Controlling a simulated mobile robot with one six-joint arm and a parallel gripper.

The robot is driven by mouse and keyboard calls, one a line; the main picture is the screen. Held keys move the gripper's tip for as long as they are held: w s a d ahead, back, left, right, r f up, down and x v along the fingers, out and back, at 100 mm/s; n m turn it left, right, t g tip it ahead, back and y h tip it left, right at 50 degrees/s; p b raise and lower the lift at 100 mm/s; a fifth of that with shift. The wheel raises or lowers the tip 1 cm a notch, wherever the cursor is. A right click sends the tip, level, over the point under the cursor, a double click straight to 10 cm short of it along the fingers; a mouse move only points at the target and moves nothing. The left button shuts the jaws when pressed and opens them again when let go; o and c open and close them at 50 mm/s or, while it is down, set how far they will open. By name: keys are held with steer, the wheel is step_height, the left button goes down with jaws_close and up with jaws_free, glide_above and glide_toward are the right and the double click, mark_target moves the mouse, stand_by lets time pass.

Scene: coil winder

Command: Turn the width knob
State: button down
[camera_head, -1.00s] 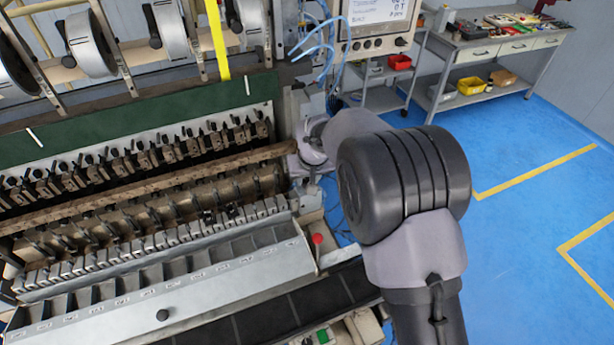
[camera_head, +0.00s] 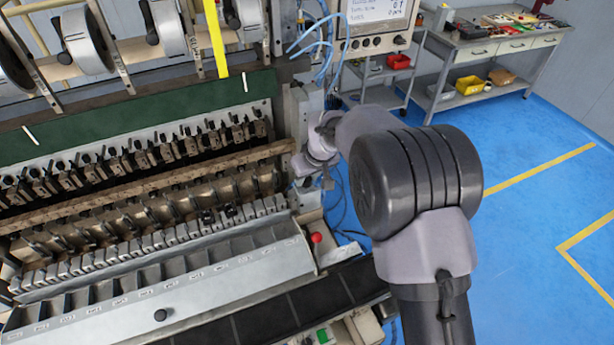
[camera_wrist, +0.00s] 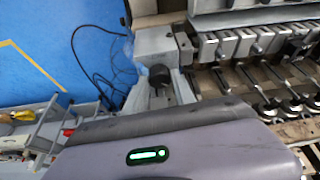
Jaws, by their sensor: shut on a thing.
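The width knob (camera_wrist: 158,74) appears in the wrist view as a small dark round knob at the machine's end, just beyond my wrist housing. My gripper (camera_wrist: 163,92) is at the knob and shut on it. Its fingers are mostly hidden by the purple-grey housing with the green light, so the exact grip is hard to see. In the head view my arm reaches to the right end of the coil winder (camera_head: 150,285). The knob and fingertips are hidden there, behind my wrist.
A red button (camera_head: 316,238) sits on the machine's front right corner. Blue hoses (camera_head: 322,50) hang beside the control panel (camera_head: 376,42) above my wrist. A workbench (camera_head: 490,50) with trays stands at the back right. The blue floor (camera_head: 530,220) to the right is clear.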

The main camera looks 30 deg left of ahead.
steer(key=c, duration=1.1)
jaws_free()
steer(key=shift+o, duration=0.2)
steer(key=shift+r, duration=0.1)
steer(key=p+v, duration=0.1)
steer(key=v, duration=1.6)
steer(key=shift+p, duration=0.4)
steer(key=shift+r, duration=0.15)
